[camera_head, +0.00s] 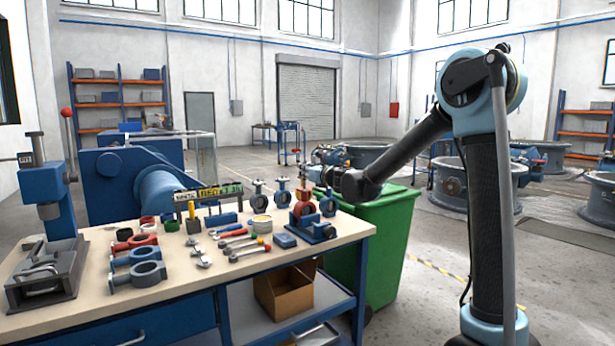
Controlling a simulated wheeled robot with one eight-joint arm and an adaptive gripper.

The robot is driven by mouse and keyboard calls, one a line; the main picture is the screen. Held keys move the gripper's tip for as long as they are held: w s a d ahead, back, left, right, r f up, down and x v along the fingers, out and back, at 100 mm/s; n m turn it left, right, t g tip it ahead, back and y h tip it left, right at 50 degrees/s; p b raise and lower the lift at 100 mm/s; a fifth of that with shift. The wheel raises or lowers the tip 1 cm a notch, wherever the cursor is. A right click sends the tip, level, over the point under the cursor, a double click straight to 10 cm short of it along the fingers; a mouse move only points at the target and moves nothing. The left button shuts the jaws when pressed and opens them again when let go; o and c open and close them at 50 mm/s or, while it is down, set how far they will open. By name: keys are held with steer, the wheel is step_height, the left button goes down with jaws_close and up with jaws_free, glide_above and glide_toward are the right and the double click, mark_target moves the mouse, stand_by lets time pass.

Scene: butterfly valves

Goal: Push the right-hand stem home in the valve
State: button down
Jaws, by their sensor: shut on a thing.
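A butterfly valve with a red body (303,211) stands on the blue fixture (312,230) at the right end of the workbench. A thin upright stem (302,184) shows just above the valve. My gripper (306,175) comes in from the right at the top of the stem and is shut on it. The fingertips are small here and partly merge with the stem. How deep the stem sits in the valve cannot be told from this view.
The workbench (205,262) carries several valve bodies, rings, hand tools and a blue block (285,241). A blue press (47,200) stands at the far left. A green bin (385,250) stands right of the bench, below my arm. More valves stand behind the fixture.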

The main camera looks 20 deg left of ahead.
mark_target(305, 184)
steer(key=shift+f, duration=2.6)
stand_by(2.4)
steer(key=shift+s+d+f, duration=0.15)
steer(key=shift+s+f, duration=0.05)
steer(key=shift+s, duration=0.05)
stand_by(0.4)
steer(key=shift+s, duration=0.2)
stand_by(0.6)
steer(key=c, duration=1.6)
jaws_free()
steer(key=shift+s+a, duration=0.1)
steer(key=shift+a, duration=0.1)
steer(key=shift+c, duration=0.2)
steer(key=shift+d, duration=0.1)
steer(key=shift+w, duration=0.2)
